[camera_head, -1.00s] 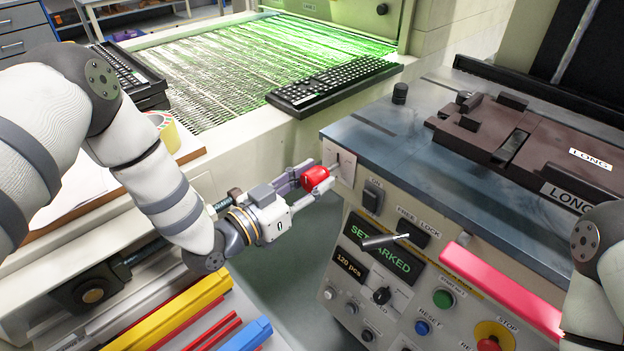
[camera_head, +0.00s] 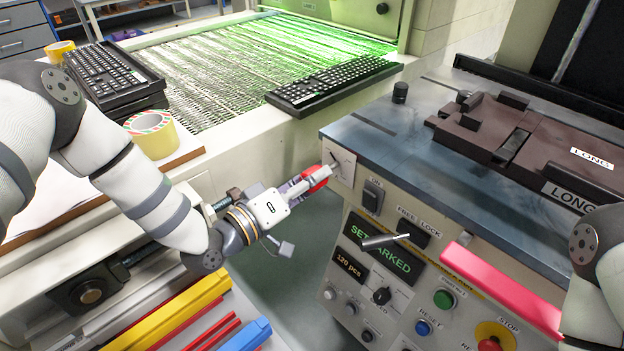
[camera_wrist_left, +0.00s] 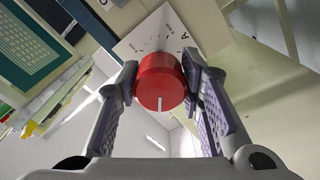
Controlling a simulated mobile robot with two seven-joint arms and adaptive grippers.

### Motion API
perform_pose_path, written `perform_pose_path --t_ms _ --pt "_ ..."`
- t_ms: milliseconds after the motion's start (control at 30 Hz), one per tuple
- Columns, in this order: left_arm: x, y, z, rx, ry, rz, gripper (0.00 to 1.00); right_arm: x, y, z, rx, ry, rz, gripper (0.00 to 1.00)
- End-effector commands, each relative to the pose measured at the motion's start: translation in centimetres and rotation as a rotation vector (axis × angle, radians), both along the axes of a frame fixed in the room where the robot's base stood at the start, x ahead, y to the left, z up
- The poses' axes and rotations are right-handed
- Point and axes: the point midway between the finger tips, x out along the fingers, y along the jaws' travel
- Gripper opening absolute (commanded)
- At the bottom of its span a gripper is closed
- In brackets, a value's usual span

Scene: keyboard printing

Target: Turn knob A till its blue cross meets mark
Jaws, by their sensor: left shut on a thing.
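Knob A (camera_head: 318,177) is a red round knob on a white plate (camera_head: 343,161) at the left corner of the grey machine. My left gripper (camera_wrist_left: 160,85) is shut on it, with one finger on each side. In the left wrist view the knob (camera_wrist_left: 160,76) faces me and carries a white line at its lower edge. The plate (camera_wrist_left: 150,38) behind it bears a letter A and small marks, partly covered by the knob. I cannot make out a blue cross. My right gripper is out of view.
Below the knob, the machine's front holds an ON switch (camera_head: 373,195), a lever (camera_head: 384,241), a green button (camera_head: 443,299) and a red padded bar (camera_head: 500,292). A keyboard (camera_head: 333,86) lies on the conveyor's edge. A tape roll (camera_head: 152,135) stands at left.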

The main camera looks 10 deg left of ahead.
Motion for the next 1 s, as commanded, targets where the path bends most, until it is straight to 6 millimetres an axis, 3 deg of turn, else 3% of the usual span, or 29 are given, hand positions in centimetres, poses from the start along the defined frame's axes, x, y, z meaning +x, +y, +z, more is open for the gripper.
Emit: perform_pose_path --t_ms 500,1000 --pt "-0.05 -0.02 -0.13 -0.291 0.196 0.000 0.06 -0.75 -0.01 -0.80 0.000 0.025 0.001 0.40" --pt "-0.06 -0.02 -0.06 -0.360 0.242 -0.001 0.06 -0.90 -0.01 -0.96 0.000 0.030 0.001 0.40"
